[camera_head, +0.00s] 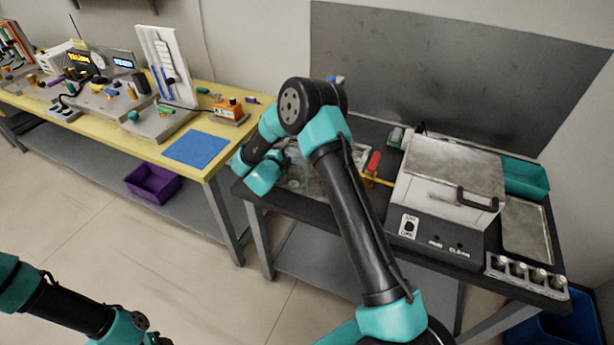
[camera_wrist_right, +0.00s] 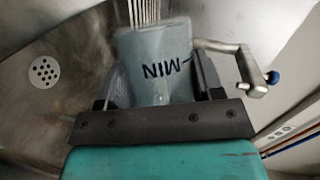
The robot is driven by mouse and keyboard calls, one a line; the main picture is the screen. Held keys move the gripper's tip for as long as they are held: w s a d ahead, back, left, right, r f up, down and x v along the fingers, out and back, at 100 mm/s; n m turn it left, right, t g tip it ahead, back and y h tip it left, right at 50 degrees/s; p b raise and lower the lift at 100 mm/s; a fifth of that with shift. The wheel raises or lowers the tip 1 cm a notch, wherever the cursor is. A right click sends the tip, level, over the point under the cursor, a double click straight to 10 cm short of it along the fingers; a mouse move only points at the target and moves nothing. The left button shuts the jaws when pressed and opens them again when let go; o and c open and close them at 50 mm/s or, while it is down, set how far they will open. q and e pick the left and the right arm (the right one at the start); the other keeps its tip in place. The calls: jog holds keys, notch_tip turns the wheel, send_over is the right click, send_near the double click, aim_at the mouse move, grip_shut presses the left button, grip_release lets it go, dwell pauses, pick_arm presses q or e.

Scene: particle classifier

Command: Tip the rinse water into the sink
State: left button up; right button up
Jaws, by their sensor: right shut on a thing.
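In the right wrist view my right gripper (camera_wrist_right: 163,92) is shut on a grey-blue container (camera_wrist_right: 160,50) with dark marker lettering. The lettering reads upside down or mirrored there. The container is over or in a metal sink basin (camera_wrist_right: 70,105), whose round drain with holes (camera_wrist_right: 44,72) shows at the left. I cannot tell whether water is in the container.
A bent metal spout or handle (camera_wrist_right: 240,66) with a blue tip is close beside the container. In the head view a grey machine (camera_head: 447,195), a teal bin (camera_head: 525,178) and a vial rack (camera_head: 525,275) stand on the dark table. A yellow bench with equipment is at the left.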

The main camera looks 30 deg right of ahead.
aim_at(288, 150)
jog(key=shift+s+d+r+m+t, duration=0.15)
jog(key=shift+s+r+m+t, duration=0.15)
jog(key=shift+s+r+m, duration=0.15)
dwell(0.8)
jog(key=shift+s+d+r+m+t+h, duration=0.15)
jog(key=shift+s+r+m+t, duration=0.1)
jog(key=shift+r+m, duration=0.35)
jog(key=shift+s+r+m+t+h, duration=0.2)
jog(key=shift+r+m+t, duration=0.15)
jog(key=shift+m, duration=0.35)
jog(key=shift+s+d+r+m+t+h, duration=0.1)
jog(key=shift+s+r+m+t+h, duration=0.1)
jog(key=shift+r+m, duration=0.4)
dwell(2.0)
jog(key=shift+s+d+r+m+t+h, duration=0.15)
jog(key=shift+s+r+m+t+h, duration=0.25)
jog(key=shift+m, duration=0.5)
jog(key=shift+s+d+r+m+t+h, duration=0.15)
jog(key=shift+s+r+m, duration=0.3)
jog(key=shift+m, duration=0.4)
dwell(1.1)
